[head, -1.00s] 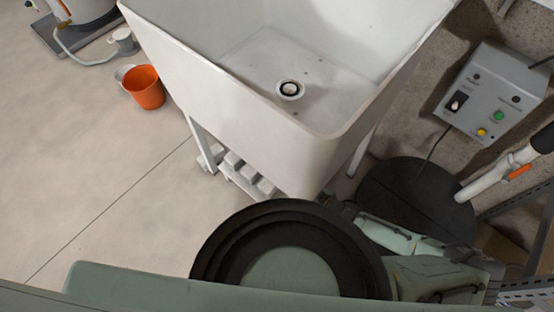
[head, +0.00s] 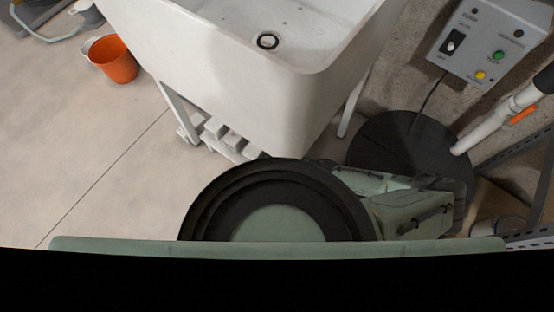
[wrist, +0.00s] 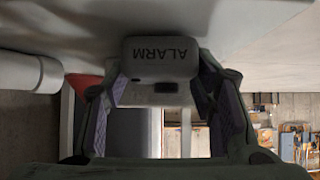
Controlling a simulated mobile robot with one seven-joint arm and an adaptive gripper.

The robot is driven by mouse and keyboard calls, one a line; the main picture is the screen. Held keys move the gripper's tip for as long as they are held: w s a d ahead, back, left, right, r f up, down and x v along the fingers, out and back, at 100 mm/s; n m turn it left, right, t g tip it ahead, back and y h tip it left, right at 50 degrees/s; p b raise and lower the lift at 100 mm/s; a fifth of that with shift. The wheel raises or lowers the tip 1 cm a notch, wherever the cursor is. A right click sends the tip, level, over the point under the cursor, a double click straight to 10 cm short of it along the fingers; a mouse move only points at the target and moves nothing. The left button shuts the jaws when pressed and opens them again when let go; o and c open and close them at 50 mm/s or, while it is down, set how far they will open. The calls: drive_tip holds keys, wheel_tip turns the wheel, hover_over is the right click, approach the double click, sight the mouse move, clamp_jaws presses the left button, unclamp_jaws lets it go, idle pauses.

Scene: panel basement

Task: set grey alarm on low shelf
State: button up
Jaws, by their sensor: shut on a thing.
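The grey alarm (wrist: 160,60) is in the wrist view, a small rounded box with ALARM written upside down in the picture. My gripper (wrist: 159,88) is shut on it, with one purple-padded finger on each side. The alarm and gripper are not visible in the head view. A grey perforated metal rack (head: 543,238) shows at the right edge of the head view; I cannot tell whether it includes the low shelf. A slatted white ledge (head: 222,136) sits low under the sink.
A white sink (head: 250,85) on legs stands ahead. A control box (head: 490,40) with buttons is on the wall, near a white pipe (head: 485,132). A black round disc (head: 400,140) lies on the floor.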

drive_tip(key=shift+f, duration=0.15)
drive_tip(key=shift+f, duration=0.15)
drive_tip(key=o, duration=1.3)
drive_tip(key=shift+o, duration=0.2)
drive_tip(key=shift+r, duration=0.25)
drive_tip(key=p+v, duration=0.7)
drive_tip(key=v, duration=0.5)
drive_tip(key=shift+p, duration=0.3)
